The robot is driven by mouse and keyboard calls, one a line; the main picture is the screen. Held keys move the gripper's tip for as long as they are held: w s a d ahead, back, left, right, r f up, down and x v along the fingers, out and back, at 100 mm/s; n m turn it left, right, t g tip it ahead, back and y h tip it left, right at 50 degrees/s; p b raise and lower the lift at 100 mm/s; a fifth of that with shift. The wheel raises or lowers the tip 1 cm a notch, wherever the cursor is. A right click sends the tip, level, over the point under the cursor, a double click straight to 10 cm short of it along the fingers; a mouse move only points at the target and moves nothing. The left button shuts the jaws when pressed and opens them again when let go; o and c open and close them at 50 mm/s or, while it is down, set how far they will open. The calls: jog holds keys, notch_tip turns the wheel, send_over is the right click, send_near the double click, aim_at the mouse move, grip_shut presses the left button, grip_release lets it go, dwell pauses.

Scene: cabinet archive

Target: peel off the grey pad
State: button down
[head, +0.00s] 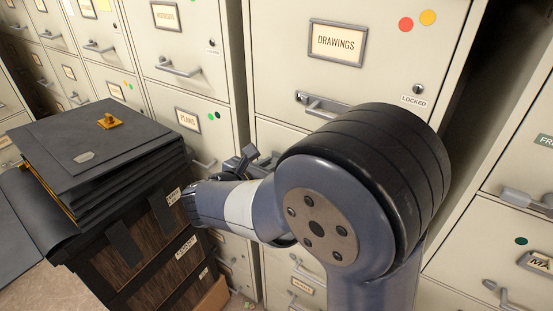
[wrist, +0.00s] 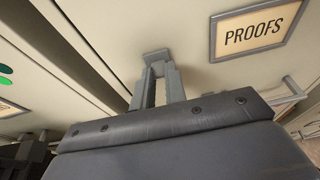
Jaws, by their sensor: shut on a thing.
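My gripper (head: 250,160) is in front of the cream cabinets, just right of the stack of black folders. In the wrist view its two grey fingers (wrist: 157,72) point up toward a cream cabinet face. They are shut on a small flat grey piece at their tips, which looks like the grey pad (wrist: 156,55). I cannot tell whether the pad still touches the cabinet. In the head view the pad cannot be made out clearly, as my arm and fingers are around it.
A stack of black folders (head: 110,130) with a brass knob (head: 109,121) and a small grey plate (head: 84,157) lies on a dark wooden drawer unit (head: 150,250). Cabinets with handles stand close behind, including the DRAWINGS drawer (head: 380,70).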

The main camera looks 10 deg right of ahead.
jog(key=shift+s+a, duration=0.2)
jog(key=shift+s, duration=0.05)
jog(key=s+a+p, duration=0.1)
jog(key=s+a, duration=0.3)
jog(key=s, duration=0.1)
jog(key=shift+s, duration=0.2)
dwell(0.7)
jog(key=shift+a, duration=0.1)
